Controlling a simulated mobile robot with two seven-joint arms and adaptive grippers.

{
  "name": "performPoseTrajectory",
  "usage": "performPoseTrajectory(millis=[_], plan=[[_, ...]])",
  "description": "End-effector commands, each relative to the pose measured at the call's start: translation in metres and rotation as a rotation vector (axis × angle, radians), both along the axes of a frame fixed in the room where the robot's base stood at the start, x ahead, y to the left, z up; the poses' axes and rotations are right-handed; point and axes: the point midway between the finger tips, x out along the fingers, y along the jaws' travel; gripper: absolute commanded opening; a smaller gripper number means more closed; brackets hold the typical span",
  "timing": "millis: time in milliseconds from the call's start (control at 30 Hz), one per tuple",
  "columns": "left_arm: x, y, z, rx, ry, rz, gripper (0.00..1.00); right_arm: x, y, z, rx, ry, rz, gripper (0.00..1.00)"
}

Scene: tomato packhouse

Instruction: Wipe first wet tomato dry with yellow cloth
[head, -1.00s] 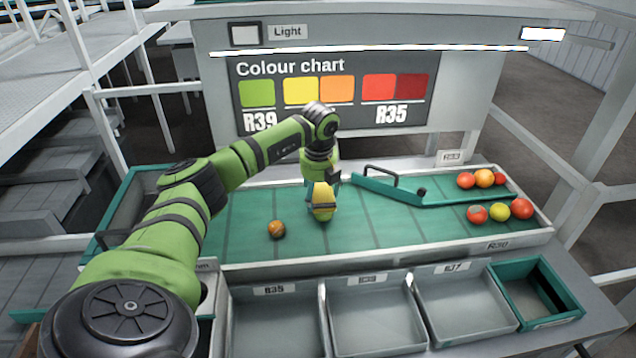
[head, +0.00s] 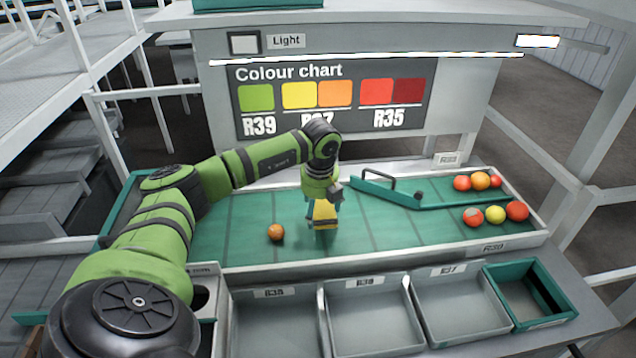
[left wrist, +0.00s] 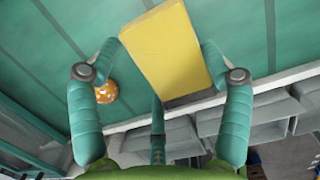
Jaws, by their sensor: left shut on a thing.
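My left gripper (head: 322,205) is shut on the yellow cloth (head: 325,215), low over the green belt, left of the teal divider. In the left wrist view the cloth (left wrist: 165,50) is a flat yellow block between the two teal fingers (left wrist: 155,75). An orange tomato (head: 276,232) lies on the belt just left of the cloth, apart from it. In the left wrist view the tomato (left wrist: 106,92) shows pale spots and is partly behind the left finger. I cannot tell what lies under the cloth. My right gripper is not in view.
A teal divider (head: 400,197) with a black handle crosses the belt to the right. Several red, orange and yellow tomatoes (head: 495,214) lie on both sides of its right end. Grey bins (head: 370,315) and a teal crate (head: 530,295) stand in front.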

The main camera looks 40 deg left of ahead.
Motion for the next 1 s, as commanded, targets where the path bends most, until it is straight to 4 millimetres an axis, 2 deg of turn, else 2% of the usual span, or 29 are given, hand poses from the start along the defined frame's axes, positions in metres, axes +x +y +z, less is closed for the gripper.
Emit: performPoseTrajectory(millis=[367,1000], plan=[[0.001,0.001,-0.001,-0.001,-0.001,0.001,0.52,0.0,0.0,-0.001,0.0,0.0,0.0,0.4],[0.021,0.026,-0.001,-0.001,-0.001,0.002,0.52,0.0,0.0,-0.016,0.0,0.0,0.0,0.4]])
